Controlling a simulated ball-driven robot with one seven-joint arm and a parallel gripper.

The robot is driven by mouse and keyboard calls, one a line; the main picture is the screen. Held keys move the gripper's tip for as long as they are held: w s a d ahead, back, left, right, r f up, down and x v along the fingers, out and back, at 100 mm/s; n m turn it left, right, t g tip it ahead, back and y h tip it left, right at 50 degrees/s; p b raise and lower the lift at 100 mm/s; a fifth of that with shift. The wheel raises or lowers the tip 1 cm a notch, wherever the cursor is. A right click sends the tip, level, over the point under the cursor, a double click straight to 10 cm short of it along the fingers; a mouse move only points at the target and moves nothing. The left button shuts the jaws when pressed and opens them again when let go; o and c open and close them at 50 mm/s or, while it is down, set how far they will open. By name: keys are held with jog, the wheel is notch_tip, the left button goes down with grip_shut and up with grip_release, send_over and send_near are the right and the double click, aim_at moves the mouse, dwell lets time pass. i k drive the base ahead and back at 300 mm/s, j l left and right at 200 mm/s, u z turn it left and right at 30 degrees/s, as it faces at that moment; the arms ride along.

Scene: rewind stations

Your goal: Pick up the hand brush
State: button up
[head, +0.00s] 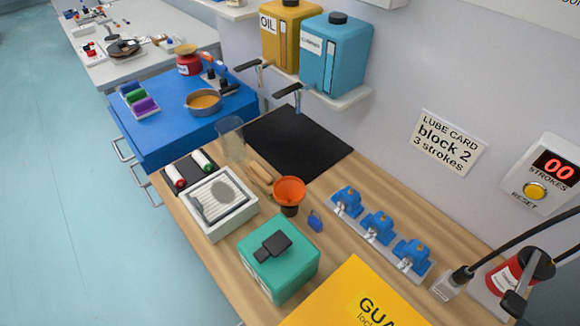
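A light wooden elongated object (261,177), which looks like the hand brush, lies on the wooden bench top. It is between the white tray and the orange funnel, just below the clear cup. Its bristles cannot be made out at this size, and its lower end lies close to the funnel. My gripper is not in view.
An orange funnel (289,188), a clear cup (230,139), a white tray (238,222) and a green box (297,274) crowd around it. A black mat (300,143) lies bare behind. Blue blocks (377,226) stand on a strip to the right.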

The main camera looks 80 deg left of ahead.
aim_at(255, 172)
jog(key=k+u, duration=0.3)
jog(key=k+j+u, duration=0.25)
jog(key=i+l+u, duration=0.1)
jog(key=l+u, duration=0.2)
jog(key=u, duration=0.15)
jog(key=l+u, duration=0.3)
jog(key=u, duration=0.2)
jog(key=l+u, duration=0.3)
jog(key=u, duration=0.15)
